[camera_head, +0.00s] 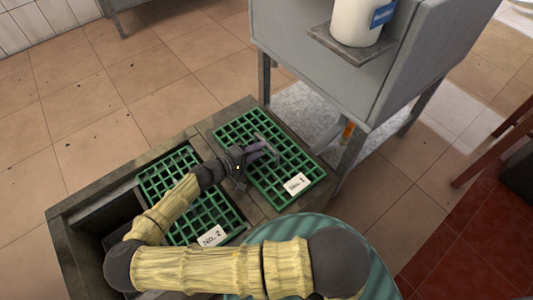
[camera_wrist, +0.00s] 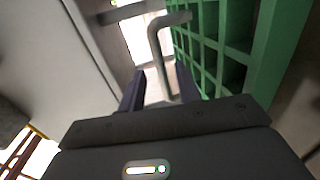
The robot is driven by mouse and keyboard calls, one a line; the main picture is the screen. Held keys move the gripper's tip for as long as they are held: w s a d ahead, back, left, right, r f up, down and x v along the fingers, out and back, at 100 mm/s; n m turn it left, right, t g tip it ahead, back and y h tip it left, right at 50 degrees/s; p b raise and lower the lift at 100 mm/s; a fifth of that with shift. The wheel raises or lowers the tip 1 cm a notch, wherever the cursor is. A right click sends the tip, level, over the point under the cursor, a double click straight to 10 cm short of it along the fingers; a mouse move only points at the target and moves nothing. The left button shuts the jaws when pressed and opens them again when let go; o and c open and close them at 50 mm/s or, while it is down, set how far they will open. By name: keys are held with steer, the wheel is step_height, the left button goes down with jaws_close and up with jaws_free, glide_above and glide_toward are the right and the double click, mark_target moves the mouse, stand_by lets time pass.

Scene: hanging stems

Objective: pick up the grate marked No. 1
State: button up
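The grate marked No. 1 (camera_head: 254,172) is a green grid lying in the right bay of a dark frame, its white label (camera_head: 297,184) near its front corner. A grey bent handle (camera_head: 268,143) stands up from it. My gripper (camera_head: 267,147) is over the grate at this handle. In the wrist view, my gripper (camera_wrist: 160,84) is open, with a dark finger on each side of the handle (camera_wrist: 157,48). I cannot tell whether either finger touches the bar. The green grid (camera_wrist: 215,45) fills the upper right there.
The grate marked No. 2 (camera_head: 155,182) lies in the left bay, partly behind my arm. A grey metal cabinet (camera_head: 310,60) on legs stands close behind and right of grate No. 1, with a white container (camera_head: 356,20) on its shelf. Tiled floor (camera_head: 90,120) is clear at left.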

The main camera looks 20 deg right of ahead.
mark_target(266, 149)
steer(key=b+x, duration=0.1)
steer(key=x, duration=0.1)
steer(key=b+x, duration=0.1)
steer(key=x, duration=0.1)
steer(key=shift+w+d+f+b, duration=0.2)
steer(key=shift+w+b, duration=0.1)
steer(key=shift+w, duration=0.1)
steer(key=shift+r, duration=0.15)
jaws_close()
stand_by(1.2)
